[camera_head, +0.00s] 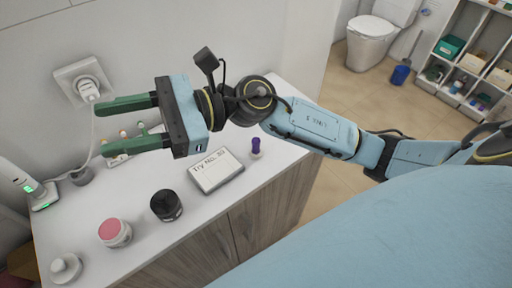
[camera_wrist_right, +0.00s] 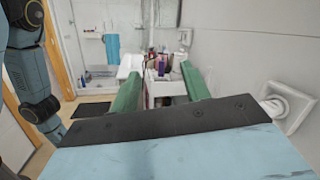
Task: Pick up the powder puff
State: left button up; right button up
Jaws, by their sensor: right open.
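No thing is plainly a powder puff. A round pink pad or fill (camera_head: 109,228) sits in the top of a small white jar (camera_head: 118,241) on the white counter; I cannot tell whether it is the puff. A white round item with a raised knob (camera_head: 66,268) stands at the front left. My right gripper (camera_head: 103,127) is open and empty, pointing left above the back of the counter, well apart from both. Its green fingers also show in the wrist view (camera_wrist_right: 162,80), with nothing between them. My left gripper is not in view.
A black jar (camera_head: 166,205), a "Try No." sign (camera_head: 215,169) and a purple-topped item (camera_head: 256,147) stand on the counter (camera_head: 205,225). A white device (camera_head: 28,185) stands left.

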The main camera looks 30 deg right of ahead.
notch_tip(320, 180, down, 7)
jog(key=d+n+g+h, duration=0.2)
jog(key=n+g+h, duration=0.1)
jog(key=n+h, duration=1.2)
jog(key=h, duration=0.5)
send_over(256, 139)
notch_tip(256, 139, down, 6)
jog(key=shift+t, duration=0.4)
notch_tip(256, 139, down, 7)
jog(key=shift+a+r, duration=0.1)
jog(key=shift+r, duration=0.1)
jog(key=shift+f+p, duration=0.55)
jog(key=shift+f, duration=2.55)
jog(key=shift+c, duration=0.2)
jog(key=c, duration=0.8)
